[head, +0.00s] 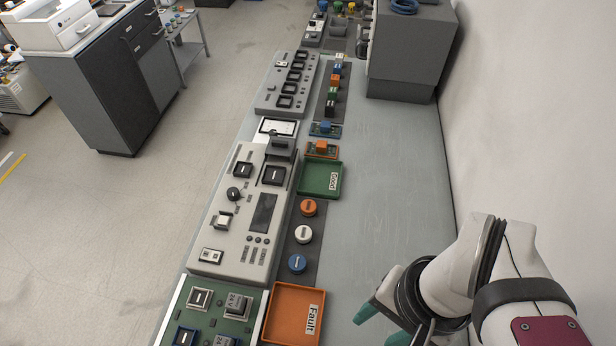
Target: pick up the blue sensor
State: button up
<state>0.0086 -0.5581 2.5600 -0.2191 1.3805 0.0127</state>
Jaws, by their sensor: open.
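A blue round disc with a white label (297,263) lies on a dark strip, nearest me in a column with a white disc (303,234) and an orange disc (308,208). Farther back, a blue block on a small board (325,128) sits beyond a similar orange one (321,148). The labels are too small to read, so I cannot tell which blue thing is the sensor. My gripper (381,325) is open, with teal fingertips, at the bottom right. It is apart from both blue things, and nothing shows between its fingers.
An orange tray marked Fault (272,333) lies at the front, and a green tray marked Good (305,191) lies beyond the discs. A grey control panel (240,205) stands left of the discs. The bench's right side (385,190) is clear up to the wall.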

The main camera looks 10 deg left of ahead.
dwell(0.3)
jog(key=o, duration=0.5)
jog(key=n+h, duration=0.2)
jog(key=n, duration=1.3)
send_over(297, 262)
jog(key=f, duration=0.5)
jog(key=shift+s+f, duration=0.25)
jog(key=shift+f, duration=0.1)
jog(key=f, duration=1.5)
jog(key=shift+w+f, duration=0.15)
jog(key=shift+w, duration=0.05)
